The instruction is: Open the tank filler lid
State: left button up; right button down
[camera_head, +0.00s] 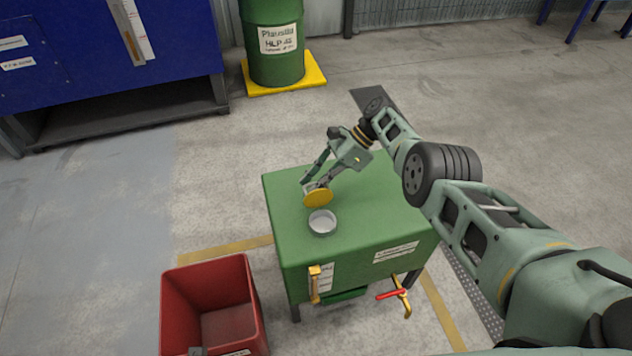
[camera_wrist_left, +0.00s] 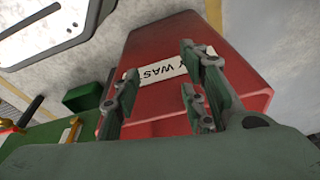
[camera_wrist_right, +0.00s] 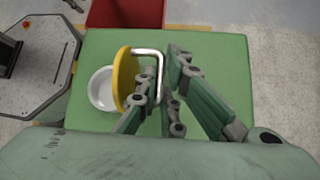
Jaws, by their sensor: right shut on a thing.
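The green tank (camera_head: 360,235) stands in the middle of the head view. Its round grey filler neck (camera_head: 322,223) is uncovered on top. The yellow lid (camera_head: 318,198) is tipped up on edge at the neck's far side; in the right wrist view the lid (camera_wrist_right: 125,78) stands steeply beside the open neck (camera_wrist_right: 101,88). My right gripper (camera_head: 309,184) is shut on the lid's metal handle (camera_wrist_right: 158,62). My left gripper (camera_wrist_left: 160,95) is open and empty, with a red bin beyond its fingers; it is not seen in the head view.
The red bin (camera_head: 175,305) stands on the floor left of the tank; it also shows in the left wrist view (camera_wrist_left: 235,75). A yellow level gauge (camera_head: 314,284) and a red-handled tap (camera_head: 391,294) stick out from the tank's front. A green drum (camera_head: 273,65) stands behind.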

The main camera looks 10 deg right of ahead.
jog(key=shift+f+b, duration=0.2)
jog(key=shift+b, duration=0.3)
pick_arm(q)
notch_tip(320, 180, up, 6)
jog(key=w, duration=0.1)
jog(key=shift+w+r, duration=0.25)
jog(key=shift+w, duration=0.1)
pick_arm(e)
jog(key=shift+g, duration=0.3)
jog(key=c, duration=2.2)
grip_release()
jog(key=shift+r, duration=0.1)
jog(key=shift+w, duration=0.1)
jog(key=shift+w+r, duration=0.1)
jog(key=shift+r, duration=0.3)
notch_tip(320, 180, up, 9)
jog(key=shift+r, duration=0.1)
